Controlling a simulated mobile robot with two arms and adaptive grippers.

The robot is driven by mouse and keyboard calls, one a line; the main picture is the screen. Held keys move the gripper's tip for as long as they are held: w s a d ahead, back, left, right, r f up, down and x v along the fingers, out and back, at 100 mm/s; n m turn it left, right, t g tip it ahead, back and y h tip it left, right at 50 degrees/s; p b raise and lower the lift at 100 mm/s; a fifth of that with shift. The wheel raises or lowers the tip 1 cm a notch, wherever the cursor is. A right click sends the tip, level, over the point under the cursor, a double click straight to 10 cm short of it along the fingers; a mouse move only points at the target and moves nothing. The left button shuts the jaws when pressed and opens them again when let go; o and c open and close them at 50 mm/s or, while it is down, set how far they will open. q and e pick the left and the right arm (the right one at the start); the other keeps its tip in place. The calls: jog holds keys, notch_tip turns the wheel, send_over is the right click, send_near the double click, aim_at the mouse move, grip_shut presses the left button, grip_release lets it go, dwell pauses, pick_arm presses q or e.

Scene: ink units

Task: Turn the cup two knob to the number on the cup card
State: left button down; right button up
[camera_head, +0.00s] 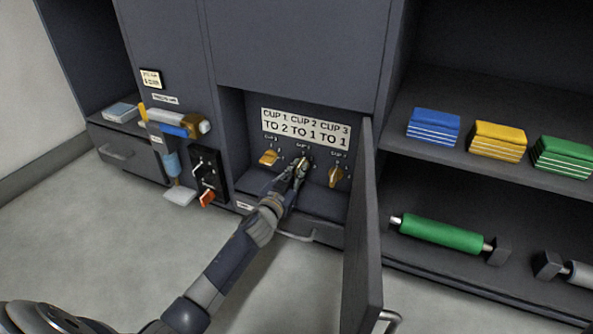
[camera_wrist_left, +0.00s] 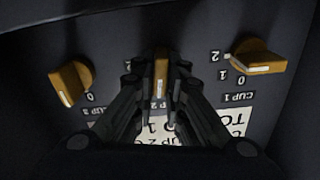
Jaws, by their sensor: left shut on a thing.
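The cup card (camera_head: 306,129) is on the back wall of an open recess and reads "CUP 1 TO 2, CUP 2 TO 1, CUP 3 TO 1". Below it, the yellow cup one knob (camera_head: 268,157) is at left and the cup three knob (camera_head: 335,177) at right. My left gripper (camera_head: 301,163) is shut on the cup two knob (camera_wrist_left: 161,75), between its fingers in the wrist view. In the head view the gripper hides most of that knob. The wrist view is upside down, with the cup one knob (camera_wrist_left: 258,57) right and cup three knob (camera_wrist_left: 71,83) left. My right gripper is not in view.
An open cabinet door (camera_head: 362,230) stands just right of the recess. A black switch panel (camera_head: 207,172) with a red handle is to the left. Shelves at right hold colored stacks (camera_head: 498,141) and a green roller (camera_head: 440,233).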

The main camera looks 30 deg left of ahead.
pick_arm(q)
jog(key=m+p, duration=0.1)
jog(key=m, duration=0.2)
jog(key=shift+d+f+m, duration=0.1)
jog(key=shift+m, duration=1.7)
jog(key=c, duration=1.6)
grip_release()
jog(key=shift+c, duration=0.2)
jog(key=s, duration=1.2)
jog(key=shift+d, duration=0.35)
